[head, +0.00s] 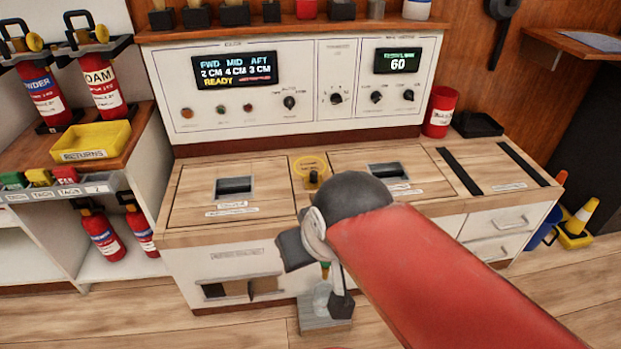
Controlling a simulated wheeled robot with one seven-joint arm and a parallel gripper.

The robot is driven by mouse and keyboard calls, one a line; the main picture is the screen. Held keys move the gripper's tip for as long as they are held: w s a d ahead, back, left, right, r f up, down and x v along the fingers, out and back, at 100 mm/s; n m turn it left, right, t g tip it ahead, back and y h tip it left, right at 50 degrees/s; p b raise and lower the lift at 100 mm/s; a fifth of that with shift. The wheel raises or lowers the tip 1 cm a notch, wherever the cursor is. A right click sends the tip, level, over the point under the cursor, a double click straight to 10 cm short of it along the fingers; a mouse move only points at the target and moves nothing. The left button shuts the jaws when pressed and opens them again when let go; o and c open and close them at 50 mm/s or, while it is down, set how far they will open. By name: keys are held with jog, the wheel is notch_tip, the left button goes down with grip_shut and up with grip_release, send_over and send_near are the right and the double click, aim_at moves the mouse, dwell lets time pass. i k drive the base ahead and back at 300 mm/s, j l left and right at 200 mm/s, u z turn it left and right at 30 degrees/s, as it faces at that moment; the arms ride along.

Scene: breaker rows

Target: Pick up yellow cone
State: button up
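The yellow cone (579,218) stands at the far right, low by the floor, past the right end of the wooden-topped counter. It has a pale band and a yellow base. My arm reaches in from the lower right with a red link and a dark grey joint. My gripper (328,312) appears to be the grey parts hanging below that joint, in front of the counter. It is well to the left of the cone and apart from it. Its fingers are not clear, so I cannot tell whether they are open or shut.
The counter (240,239) with its control panel (290,80) fills the middle. A blue item (545,228) is beside the cone, left of it. Shelves with red extinguishers (104,235) and a yellow returns tray (91,141) stand at left. Wooden floor (590,275) is open in front of the cone.

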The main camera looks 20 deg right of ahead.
aim_at(573, 228)
jog(key=z, duration=2.65)
jog(key=i+l+z, duration=0.15)
jog(key=i, duration=0.45)
jog(key=i+z, duration=0.15)
jog(key=i, duration=0.45)
jog(key=i+j+z, duration=0.15)
jog(key=i, duration=0.45)
jog(key=i+j+z, duration=0.15)
jog(key=i, duration=0.45)
jog(key=i+j+z, duration=0.1)
jog(key=i, duration=0.45)
